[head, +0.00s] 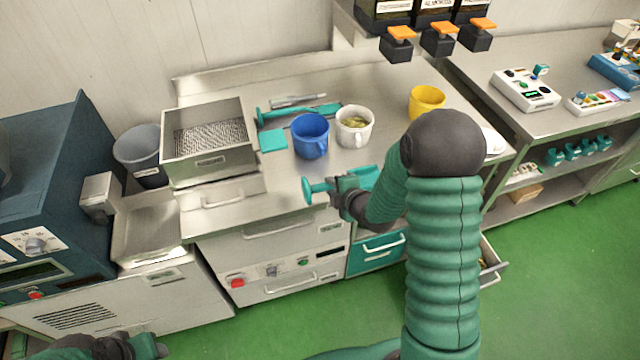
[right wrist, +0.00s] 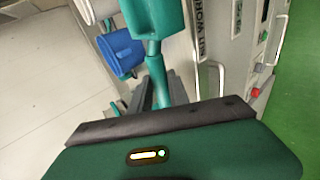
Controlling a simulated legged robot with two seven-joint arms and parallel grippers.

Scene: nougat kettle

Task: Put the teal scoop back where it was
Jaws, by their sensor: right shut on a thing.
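The teal scoop (head: 363,179) is in my right gripper (head: 341,193), held near the counter's front edge, with its flared handle end (head: 308,190) sticking out to the left.
On the counter (head: 240,215) stand a blue mug (head: 310,136), a white mug (head: 354,127), a yellow mug (head: 426,102) and a metal bin (head: 209,145). Another long teal tool (head: 300,113) and a teal square (head: 273,140) lie behind. Dispensers (head: 438,42) hang above.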

